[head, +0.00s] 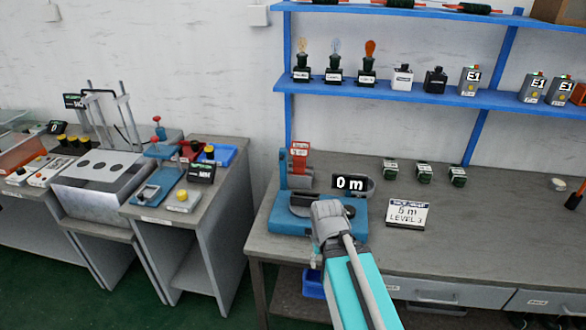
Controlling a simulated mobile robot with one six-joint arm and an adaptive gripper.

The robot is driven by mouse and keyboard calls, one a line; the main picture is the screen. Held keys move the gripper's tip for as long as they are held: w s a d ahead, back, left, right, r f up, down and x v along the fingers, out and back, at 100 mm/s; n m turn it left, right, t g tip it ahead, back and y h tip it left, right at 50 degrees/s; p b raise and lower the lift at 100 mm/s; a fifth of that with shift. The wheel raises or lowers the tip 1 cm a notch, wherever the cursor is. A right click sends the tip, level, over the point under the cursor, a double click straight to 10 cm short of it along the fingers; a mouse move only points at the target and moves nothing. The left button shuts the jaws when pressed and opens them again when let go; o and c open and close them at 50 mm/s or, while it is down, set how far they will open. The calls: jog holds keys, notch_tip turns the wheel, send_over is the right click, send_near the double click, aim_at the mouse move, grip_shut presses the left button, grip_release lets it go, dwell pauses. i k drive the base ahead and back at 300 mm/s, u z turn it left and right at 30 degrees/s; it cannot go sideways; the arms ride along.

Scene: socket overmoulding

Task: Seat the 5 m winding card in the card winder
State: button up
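The card winder (280,226) is a blue machine at the left end of the grey bench, with a dark display reading "0 m" at its right. My gripper (325,208) is over the front right part of the winder, seen from behind. Its fingertips are hidden, so I cannot tell whether it is open, shut or holding a card. A white sign (408,214) to the right has small text like "6 m LEVEL 3"; the first digit is hard to read. No winding card is clearly visible in the winder, as my gripper covers part of it.
Several small dark green labelled items, one of them a block (424,173), stand at the back of the bench. The blue shelf (400,91) above holds lamps and boxes. The bench's middle right is clear. A lower bench with a press stands left across a gap.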

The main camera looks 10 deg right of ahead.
aim_at(300, 203)
jog(key=z, duration=0.1)
jog(key=i, duration=0.95)
jog(key=u, duration=0.05)
